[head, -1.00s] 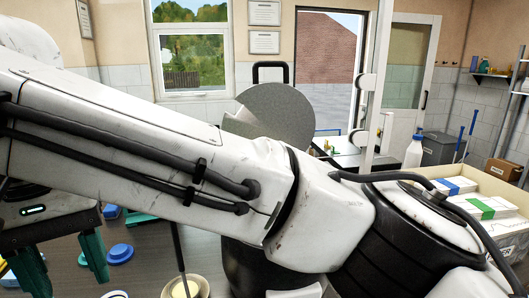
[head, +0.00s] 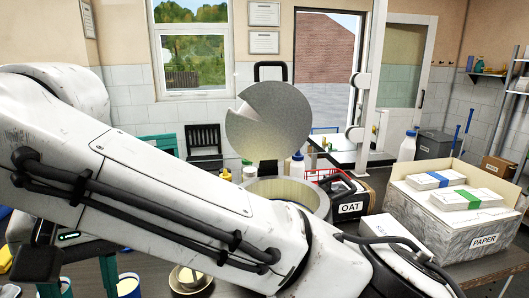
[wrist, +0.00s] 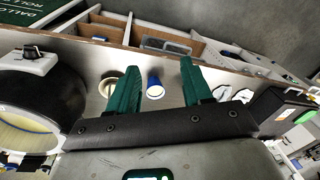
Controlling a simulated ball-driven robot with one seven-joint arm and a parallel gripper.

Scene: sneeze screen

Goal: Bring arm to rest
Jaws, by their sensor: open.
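My white arm crosses the head view from the upper left to the lower right and covers much of the counter. My gripper (wrist: 158,72) shows in the wrist view with its two teal fingers apart and nothing held between them. A blue cup (wrist: 155,88) shows in the gap between the fingers, on the surface beyond them.
A large pot (head: 300,187) with a round grey lid (head: 268,121) raised above it stands behind my arm. In the wrist view, a wooden divided tray (wrist: 210,50) lies beyond the fingers.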

